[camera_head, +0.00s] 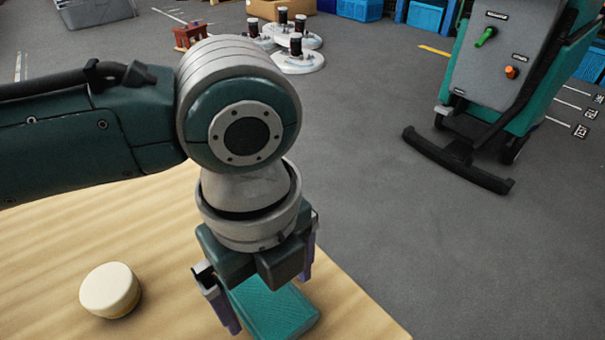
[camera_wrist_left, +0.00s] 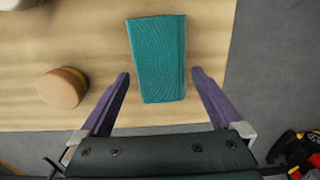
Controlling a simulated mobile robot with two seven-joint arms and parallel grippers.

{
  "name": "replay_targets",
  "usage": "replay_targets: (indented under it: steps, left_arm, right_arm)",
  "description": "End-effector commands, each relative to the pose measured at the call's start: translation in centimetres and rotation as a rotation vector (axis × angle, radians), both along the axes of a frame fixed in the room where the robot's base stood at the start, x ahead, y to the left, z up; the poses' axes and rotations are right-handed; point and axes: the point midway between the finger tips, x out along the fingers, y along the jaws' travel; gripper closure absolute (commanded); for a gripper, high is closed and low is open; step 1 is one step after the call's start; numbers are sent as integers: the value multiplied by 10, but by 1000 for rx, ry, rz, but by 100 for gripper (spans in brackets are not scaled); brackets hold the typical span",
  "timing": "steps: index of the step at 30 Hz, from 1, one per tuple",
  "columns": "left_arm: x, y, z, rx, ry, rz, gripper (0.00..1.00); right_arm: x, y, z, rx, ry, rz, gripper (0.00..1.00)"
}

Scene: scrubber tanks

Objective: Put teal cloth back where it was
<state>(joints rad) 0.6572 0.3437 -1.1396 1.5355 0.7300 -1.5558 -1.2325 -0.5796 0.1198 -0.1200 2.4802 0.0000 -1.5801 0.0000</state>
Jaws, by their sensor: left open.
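The teal cloth (camera_head: 275,312) lies folded into a flat rectangle on the wooden table (camera_head: 60,250), near the table's right edge. The left wrist view shows the cloth (camera_wrist_left: 158,58) whole, just ahead of the fingers. My left gripper (camera_head: 270,300) is above the cloth and partly hides it in the head view. Its purple fingers (camera_wrist_left: 160,75) are spread apart, one toward each side of the cloth, with nothing held between them. My right gripper does not show.
A round cream-topped object (camera_head: 110,290) stands on the table left of the cloth. Beyond the table is grey floor. A teal and grey scrubber machine (camera_head: 500,75) stands at the upper right. White bases with dark cylinders (camera_head: 292,50) stand on the floor at the back.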

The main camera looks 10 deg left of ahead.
Motion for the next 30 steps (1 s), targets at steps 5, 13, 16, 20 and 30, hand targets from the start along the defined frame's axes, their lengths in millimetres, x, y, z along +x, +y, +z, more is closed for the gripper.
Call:
replay_targets:
  steps: [5, 13, 16, 20, 30]
  left_arm:
    - [1, 0, 40, -2, -5, -1, 0]
    - [1, 0, 96, 0, -2, 0, 0]
    - [1, 0, 108, 0, -2, 1, 0]
    - [0, 0, 115, -1, 1, 1, 0]
    - [-29, -37, 101, -196, -2, 295, 0]
  right_arm:
    - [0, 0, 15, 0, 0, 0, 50]
    - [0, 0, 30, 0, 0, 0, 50]
    - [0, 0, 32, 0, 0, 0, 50]
    - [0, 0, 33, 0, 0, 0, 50]
    - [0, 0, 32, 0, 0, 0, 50]
